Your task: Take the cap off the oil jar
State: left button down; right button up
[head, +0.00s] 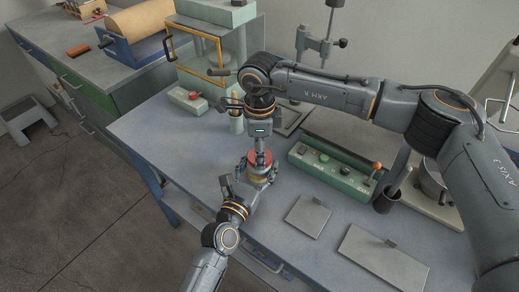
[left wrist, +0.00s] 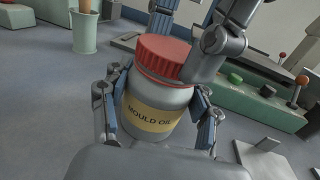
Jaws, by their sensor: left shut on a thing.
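The oil jar is grey with a yellow label reading "MOULD OIL"; its body (left wrist: 160,97) fills the middle of the left wrist view. Its ribbed red cap (left wrist: 165,57) sits on top of it; the cap also shows in the head view (head: 258,157). My left gripper (head: 251,181) is shut on the jar body, one finger on either side below the cap. My right gripper (head: 262,149) points down from above at the cap. Its fingers stand by the cap, one overlapping its right edge in the left wrist view; whether they press on it I cannot tell.
A green control box (head: 331,174) with buttons and a lever lies right of the jar. Two flat metal plates (head: 307,215) (head: 383,259) lie near the front. A green cup (head: 236,121) and small button box (head: 187,99) stand behind. The bench is clear left of the jar.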

jog(key=n, duration=0.3)
jog(key=shift+n, duration=0.4)
jog(key=n, duration=0.5)
jog(key=shift+n, duration=0.4)
jog(key=n, duration=0.5)
jog(key=shift+n, duration=0.3)
jog(key=n, duration=0.4)
jog(key=shift+r, duration=0.25)
jog(key=shift+r, duration=0.9)
jog(key=shift+r, duration=0.15)
